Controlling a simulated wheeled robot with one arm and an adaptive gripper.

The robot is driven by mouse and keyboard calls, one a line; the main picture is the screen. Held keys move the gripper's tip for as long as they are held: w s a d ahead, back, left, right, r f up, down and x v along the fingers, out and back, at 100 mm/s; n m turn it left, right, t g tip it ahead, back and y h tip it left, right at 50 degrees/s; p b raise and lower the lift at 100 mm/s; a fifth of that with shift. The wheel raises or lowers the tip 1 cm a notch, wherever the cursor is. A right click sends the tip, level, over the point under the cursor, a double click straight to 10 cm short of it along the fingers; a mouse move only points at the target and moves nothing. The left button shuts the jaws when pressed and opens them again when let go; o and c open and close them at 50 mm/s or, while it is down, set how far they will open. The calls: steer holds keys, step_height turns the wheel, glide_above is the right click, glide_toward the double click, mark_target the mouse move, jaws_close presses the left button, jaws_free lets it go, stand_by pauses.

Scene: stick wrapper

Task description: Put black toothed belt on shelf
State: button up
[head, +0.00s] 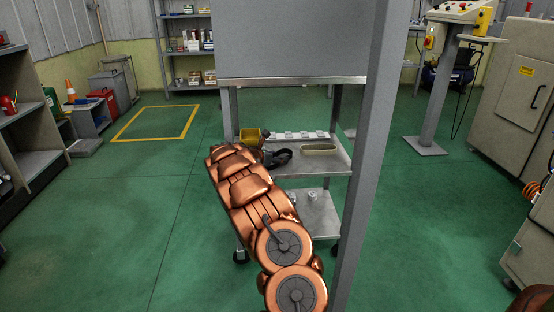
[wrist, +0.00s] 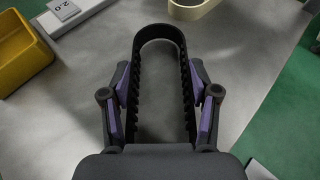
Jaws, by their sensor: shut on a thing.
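The black toothed belt (wrist: 160,34) is a loop with teeth on its inner side. In the wrist view it stands out forward from between the two fingers of my gripper (wrist: 160,98), which is shut on it with a finger along each side. In the head view the belt (head: 281,156) shows dark over the shelf (head: 338,165) of the metal cart, at the end of my arm. My gripper is mostly hidden there behind my arm. I cannot tell whether the belt touches the shelf surface.
A cream oval loop (wrist: 192,8) lies beyond the belt. Bare shelf shows around the belt. A grey post (head: 362,150) rises at right in the head view.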

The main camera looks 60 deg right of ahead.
steer(key=shift+f, duration=0.1)
steer(key=o, duration=1.2)
steer(key=shift+c, duration=0.2)
